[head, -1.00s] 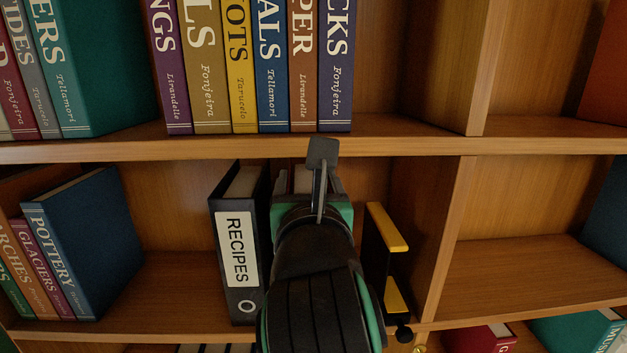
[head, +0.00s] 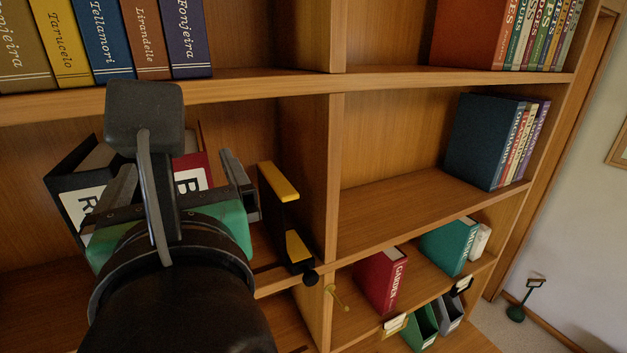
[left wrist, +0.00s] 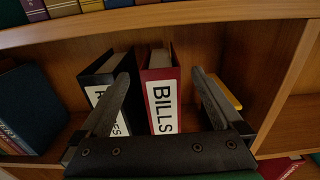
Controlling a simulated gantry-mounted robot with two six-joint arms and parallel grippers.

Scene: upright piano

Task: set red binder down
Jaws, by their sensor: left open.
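The red binder (head: 195,163), labelled BILLS, stands upright on the middle shelf; its spine shows clearly in the left wrist view (left wrist: 159,76). The black binder (left wrist: 102,82), labelled RECIPES, leans slightly beside it on the left and shows partly in the head view (head: 72,185). My left gripper (head: 177,165) is open in front of the binders. In the left wrist view its fingers (left wrist: 161,75) are spread to either side of the red binder, with a clear gap on the right. My arm hides the binder's lower part in the head view. My right gripper is not in view.
A black and yellow bookend (head: 279,182) stands right of the red binder, near the upright divider (head: 328,170). The shelf above holds several books. The compartment to the right has free room left of a dark blue book (head: 480,140).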

